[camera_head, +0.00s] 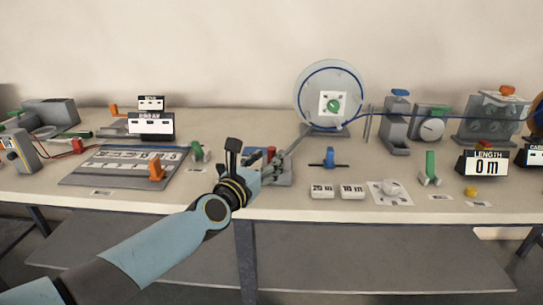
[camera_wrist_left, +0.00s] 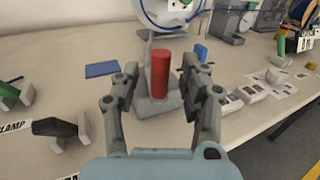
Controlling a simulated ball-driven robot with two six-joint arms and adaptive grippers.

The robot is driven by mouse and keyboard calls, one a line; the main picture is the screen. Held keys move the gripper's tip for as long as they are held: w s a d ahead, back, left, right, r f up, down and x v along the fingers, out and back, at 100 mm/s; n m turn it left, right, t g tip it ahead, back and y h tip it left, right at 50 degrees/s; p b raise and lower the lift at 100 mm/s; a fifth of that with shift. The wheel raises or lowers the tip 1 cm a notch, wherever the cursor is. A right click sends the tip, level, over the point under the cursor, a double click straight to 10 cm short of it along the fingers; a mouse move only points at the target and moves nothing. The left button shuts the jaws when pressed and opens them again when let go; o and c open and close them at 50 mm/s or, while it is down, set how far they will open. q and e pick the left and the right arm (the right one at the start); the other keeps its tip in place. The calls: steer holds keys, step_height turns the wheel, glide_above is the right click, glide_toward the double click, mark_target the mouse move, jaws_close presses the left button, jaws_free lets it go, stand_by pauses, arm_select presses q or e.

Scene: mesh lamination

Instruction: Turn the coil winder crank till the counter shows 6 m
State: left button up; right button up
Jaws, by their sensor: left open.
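The winder's clear disc (camera_head: 345,76) stands upright at the back, with blue cable around its rim and a green knob (camera_head: 334,105) on a white plate at its middle. The length counter (camera_head: 486,166) reads 0 m. My left gripper (camera_head: 266,166) is open at a grey base in front of the disc. In the left wrist view, a red upright cylinder (camera_wrist_left: 160,75) on a grey block (camera_wrist_left: 152,105) shows between its open fingers. I cannot tell whether they touch it. My right gripper is not in view.
Tags reading 20 m and 10 m (camera_head: 352,192) lie in front of the disc. A blue-handled part (camera_head: 329,158) stands behind them. A green lever (camera_head: 430,166) is at right. A dark board (camera_head: 78,177) with an orange clip is at left. Blue cable runs right past a dial.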

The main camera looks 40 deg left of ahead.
arm_select(q)
steer(key=shift+w+a, duration=0.2)
steer(key=shift+w, duration=1.1)
jaws_close()
